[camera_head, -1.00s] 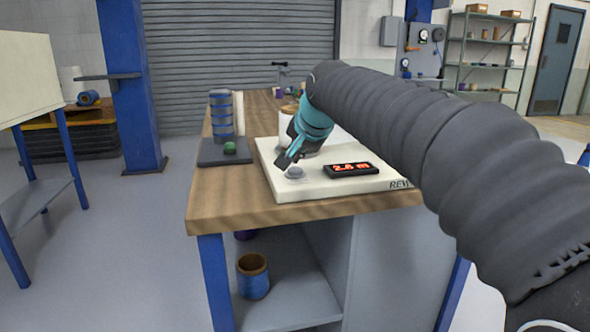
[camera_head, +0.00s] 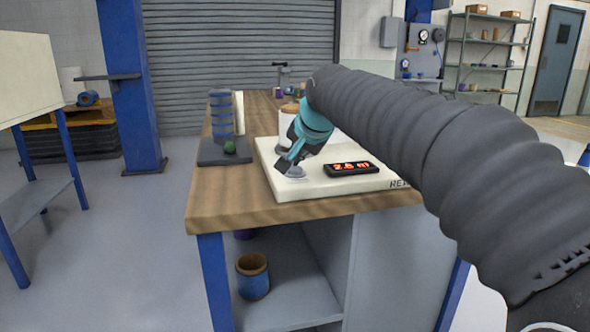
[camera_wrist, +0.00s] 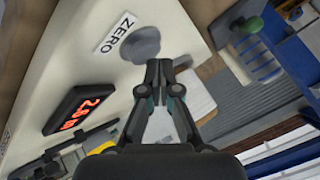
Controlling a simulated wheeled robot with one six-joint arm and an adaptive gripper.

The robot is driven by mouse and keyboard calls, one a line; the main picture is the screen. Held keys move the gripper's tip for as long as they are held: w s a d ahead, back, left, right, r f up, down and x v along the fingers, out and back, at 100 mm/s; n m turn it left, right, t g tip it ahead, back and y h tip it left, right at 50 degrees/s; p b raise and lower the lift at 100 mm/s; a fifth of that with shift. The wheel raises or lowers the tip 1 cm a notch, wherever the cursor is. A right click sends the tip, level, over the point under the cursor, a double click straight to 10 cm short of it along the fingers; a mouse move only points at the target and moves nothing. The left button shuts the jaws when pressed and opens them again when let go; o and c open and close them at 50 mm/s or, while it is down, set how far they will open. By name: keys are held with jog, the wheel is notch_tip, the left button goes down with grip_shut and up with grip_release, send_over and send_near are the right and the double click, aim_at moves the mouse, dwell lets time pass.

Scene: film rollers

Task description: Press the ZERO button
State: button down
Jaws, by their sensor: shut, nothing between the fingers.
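The grey ZERO button (camera_wrist: 141,44) is a round dome beside the ZERO label (camera_wrist: 117,32) in the wrist view. In the head view the button (camera_head: 296,171) is near the front left of the cream panel (camera_head: 330,188), partly hidden by my gripper. My gripper (camera_head: 284,171) is shut and empty, with its tips at the button in the head view. In the wrist view the gripper tips (camera_wrist: 159,64) are close beside the button's edge; I cannot tell whether they touch. A black display (camera_head: 350,168) with red digits lies on the panel, right of the button.
A dark base with a green button (camera_head: 230,147) and a stack of blue rings (camera_head: 221,114) stands left of the panel. A white roll (camera_head: 288,128) is behind my gripper. The wooden bench top (camera_head: 232,205) is bare at the front left.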

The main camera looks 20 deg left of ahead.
aim_at(297, 169)
jog(key=shift+f+b, duration=0.35)
jog(key=shift+f, duration=0.15)
dwell(0.9)
jog(key=shift+r, duration=0.1)
jog(key=shift+r+p, duration=0.85)
notch_tip(297, 169, up, 5)
jog(key=p, duration=0.4)
jog(key=shift+d, duration=0.1)
dwell(0.6)
